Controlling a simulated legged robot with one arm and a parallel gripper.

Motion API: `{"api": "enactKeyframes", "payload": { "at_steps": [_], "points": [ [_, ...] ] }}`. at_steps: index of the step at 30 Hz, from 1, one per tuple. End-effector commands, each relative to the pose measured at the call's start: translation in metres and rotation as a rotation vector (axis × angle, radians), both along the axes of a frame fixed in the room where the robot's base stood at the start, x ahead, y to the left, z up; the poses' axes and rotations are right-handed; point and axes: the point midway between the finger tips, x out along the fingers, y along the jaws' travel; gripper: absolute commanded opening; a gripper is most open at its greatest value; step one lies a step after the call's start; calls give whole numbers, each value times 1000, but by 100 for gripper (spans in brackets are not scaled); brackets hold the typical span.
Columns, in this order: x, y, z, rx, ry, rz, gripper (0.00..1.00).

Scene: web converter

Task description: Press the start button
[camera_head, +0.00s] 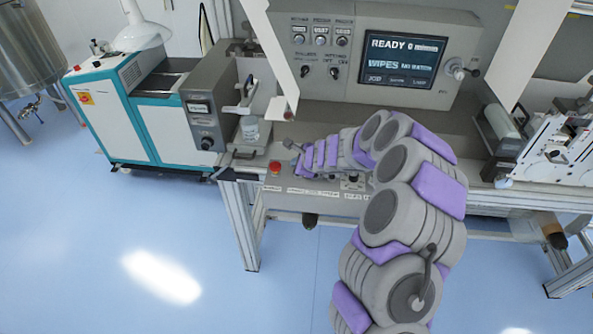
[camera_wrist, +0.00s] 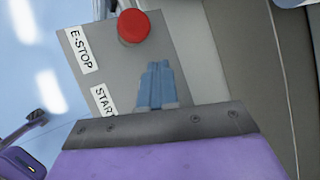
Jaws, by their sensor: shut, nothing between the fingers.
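A grey control panel (camera_wrist: 85,42) fills the upper left of the wrist view. It carries a red mushroom button (camera_wrist: 133,26) beside an "E-STOP" label (camera_wrist: 82,50). A partly covered label starting "STAR" (camera_wrist: 103,100) lies lower on the panel. My gripper (camera_wrist: 157,64) is shut and empty, its blue-grey fingers over the panel beside that label. No start button is visible; the fingers or gripper body may hide it. I cannot tell whether the fingertips touch the panel. In the head view the red button (camera_head: 275,167) shows just left of my arm's end.
A display (camera_head: 400,60) reading "READY" stands above, with knobs and switches to its left. A white and teal cabinet (camera_head: 120,125) is further left. The blue floor in front is open.

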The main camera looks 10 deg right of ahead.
Motion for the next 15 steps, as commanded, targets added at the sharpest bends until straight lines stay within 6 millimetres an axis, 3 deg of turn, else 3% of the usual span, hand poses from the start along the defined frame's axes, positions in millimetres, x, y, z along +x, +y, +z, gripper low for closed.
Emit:
{"api": "enactKeyframes", "payload": {
  "at_steps": [8,15],
  "points": [
    [0,-9,0,7,-1,-3,0],
    [0,-5,0,3,0,-1,0]
  ]
}}
